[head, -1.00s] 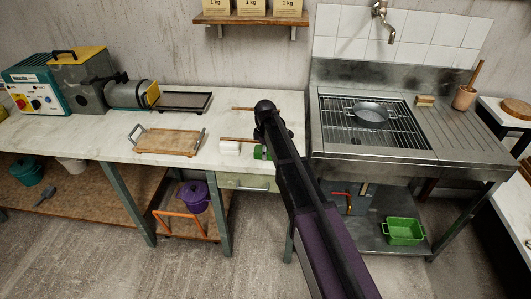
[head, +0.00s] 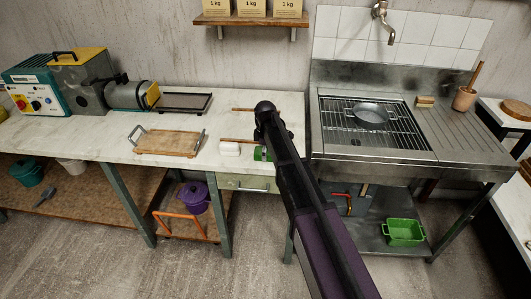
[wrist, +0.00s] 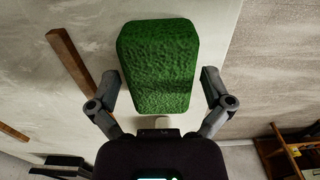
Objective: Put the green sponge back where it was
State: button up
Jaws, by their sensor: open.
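The green sponge (head: 258,155) is at the front right of the marble worktop, partly hidden by my arm in the head view. In the wrist view the sponge (wrist: 158,65) is large, a textured green block in front of my palm. My gripper (wrist: 159,80) is open, with one finger on each side of the sponge. A gap shows on the right side; on the left the finger is close to the sponge, and I cannot tell whether they touch. In the head view my gripper is mostly hidden behind my arm.
A white block (head: 229,148) lies just left of the sponge, near wooden sticks (head: 238,140). A wooden tray with handles (head: 168,141) and a dark tray (head: 184,102) are further left. A metal sink (head: 333,133) with a grid and pan (head: 369,116) stands to the right.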

notch_tip(320, 180, up, 12)
jog(key=p, duration=1.1)
jog(key=shift+p, duration=0.35)
dwell(0.5)
jog(key=s+d+m, duration=1.7)
jog(key=s+d, duration=0.6)
jog(key=s, duration=0.3)
jog(key=shift+m, duration=0.3)
